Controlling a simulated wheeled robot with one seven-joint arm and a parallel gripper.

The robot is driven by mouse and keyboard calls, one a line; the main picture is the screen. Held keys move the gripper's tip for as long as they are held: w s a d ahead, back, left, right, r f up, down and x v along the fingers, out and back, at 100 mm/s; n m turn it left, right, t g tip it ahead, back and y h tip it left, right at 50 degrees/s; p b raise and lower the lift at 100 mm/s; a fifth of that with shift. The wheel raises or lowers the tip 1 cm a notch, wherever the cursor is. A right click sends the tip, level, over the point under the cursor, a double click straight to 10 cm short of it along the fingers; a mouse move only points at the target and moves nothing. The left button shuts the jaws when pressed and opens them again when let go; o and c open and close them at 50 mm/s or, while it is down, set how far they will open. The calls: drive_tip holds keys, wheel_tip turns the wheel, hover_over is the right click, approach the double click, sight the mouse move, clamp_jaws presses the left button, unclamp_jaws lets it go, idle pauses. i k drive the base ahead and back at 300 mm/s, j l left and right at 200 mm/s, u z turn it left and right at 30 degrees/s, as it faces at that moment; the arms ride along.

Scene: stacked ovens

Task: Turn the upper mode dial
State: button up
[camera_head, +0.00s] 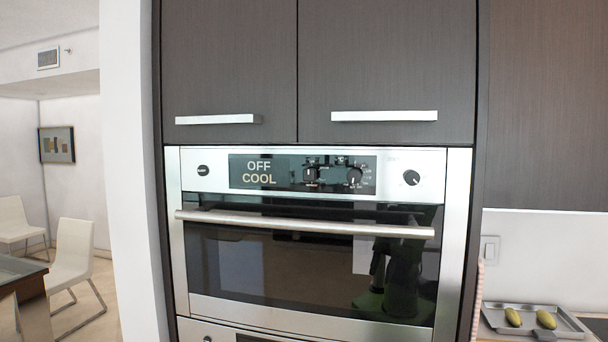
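The upper oven (455,230) faces me with its door shut. Its control panel has a dark display (240,172) reading "OFF" and "COOL". A round black control (203,170) is at the panel's left. Two dark dials, one left (310,174) and one right (354,176), sit in the dark strip. Another dial with a dark pointer (411,178) is on the silver panel at right. I cannot tell from labels which is the mode dial. My gripper is not in view; a dark reflection shows in the oven glass.
A long silver handle bar (300,224) juts out below the dials. A second oven's panel (215,330) begins below. Shut cabinets (385,60) with handles are above. A tray (497,322) with two yellowish items is on the counter at right; white chairs (75,250) are at left.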

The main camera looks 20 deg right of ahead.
sight(309, 174)
drive_tip(key=i+u, duration=0.1)
drive_tip(key=u, duration=0.3)
drive_tip(key=j+u, duration=0.1)
drive_tip(key=u, duration=0.35)
drive_tip(key=i+u, duration=0.15)
drive_tip(key=u, duration=0.25)
drive_tip(key=i+u, duration=0.1)
drive_tip(key=u, duration=0.35)
drive_tip(key=l+u, duration=0.1)
drive_tip(key=u, duration=0.3)
drive_tip(key=i, duration=0.05)
